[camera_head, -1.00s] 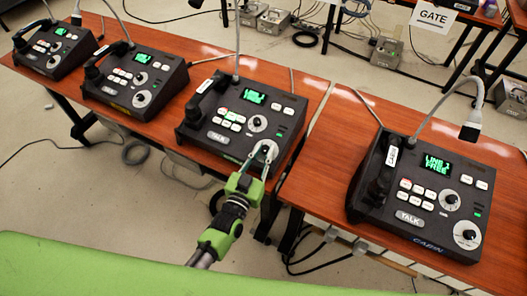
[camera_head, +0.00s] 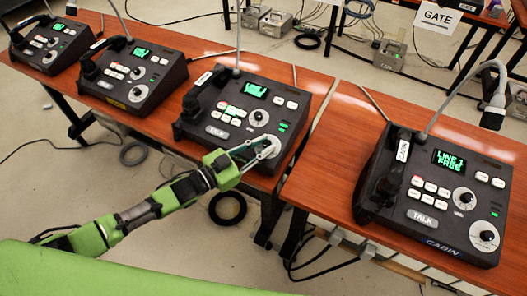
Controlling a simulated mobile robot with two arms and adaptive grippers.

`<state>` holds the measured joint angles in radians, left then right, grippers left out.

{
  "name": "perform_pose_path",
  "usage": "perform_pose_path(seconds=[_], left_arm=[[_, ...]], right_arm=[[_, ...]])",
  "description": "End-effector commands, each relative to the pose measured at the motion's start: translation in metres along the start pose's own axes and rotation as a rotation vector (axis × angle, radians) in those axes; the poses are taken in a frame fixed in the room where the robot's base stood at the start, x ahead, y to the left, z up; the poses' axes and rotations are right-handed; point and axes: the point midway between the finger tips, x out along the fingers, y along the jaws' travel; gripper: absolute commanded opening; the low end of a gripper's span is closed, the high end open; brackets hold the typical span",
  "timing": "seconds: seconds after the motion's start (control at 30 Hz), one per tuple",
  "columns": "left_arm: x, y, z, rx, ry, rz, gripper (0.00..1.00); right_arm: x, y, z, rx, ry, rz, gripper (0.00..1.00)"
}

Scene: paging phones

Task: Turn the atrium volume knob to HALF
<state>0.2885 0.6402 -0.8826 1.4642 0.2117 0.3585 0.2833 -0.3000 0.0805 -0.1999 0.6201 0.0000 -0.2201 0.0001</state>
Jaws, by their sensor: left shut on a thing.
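A dark paging phone (camera_head: 232,118) with a green-lit screen, white buttons and two round dials stands third from the left. Its name label is not readable, so I cannot confirm that it is the atrium one. My left gripper (camera_head: 266,149), green and grey, reaches in from the lower left and is shut on the lower right knob (camera_head: 270,141) of this phone. The fingers cover most of the knob, so its pointer and setting cannot be read. The upper dial (camera_head: 259,117) is clear of the gripper. My right gripper is not in view.
A phone marked CABIN (camera_head: 432,193) stands on the right table (camera_head: 335,130). Two similar phones stand to the left, the nearer one (camera_head: 133,75) on the same long table (camera_head: 205,55). Thin microphone stalks rise from the phones. A gap separates the tables.

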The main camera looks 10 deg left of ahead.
Motion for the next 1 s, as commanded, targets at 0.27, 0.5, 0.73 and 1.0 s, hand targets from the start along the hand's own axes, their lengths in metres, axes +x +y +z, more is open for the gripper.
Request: perform_pose_path(seconds=[0.27, 0.5, 0.73, 1.0], left_arm=[[0.0, -0.003, 0.003, 0.033, 0.001, 0.109, 0.0], [0.0, -0.003, 0.002, 0.038, 0.002, 0.142, 0.0], [0.0, -0.003, 0.001, 0.039, 0.003, 0.145, 0.0], [0.0, -0.003, 0.0, 0.039, 0.004, 0.145, 0.35]], right_arm=[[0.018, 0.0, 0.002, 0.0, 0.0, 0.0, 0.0], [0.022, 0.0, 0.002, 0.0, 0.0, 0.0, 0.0], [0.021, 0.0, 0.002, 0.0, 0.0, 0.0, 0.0], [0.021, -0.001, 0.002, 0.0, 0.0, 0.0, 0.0]])
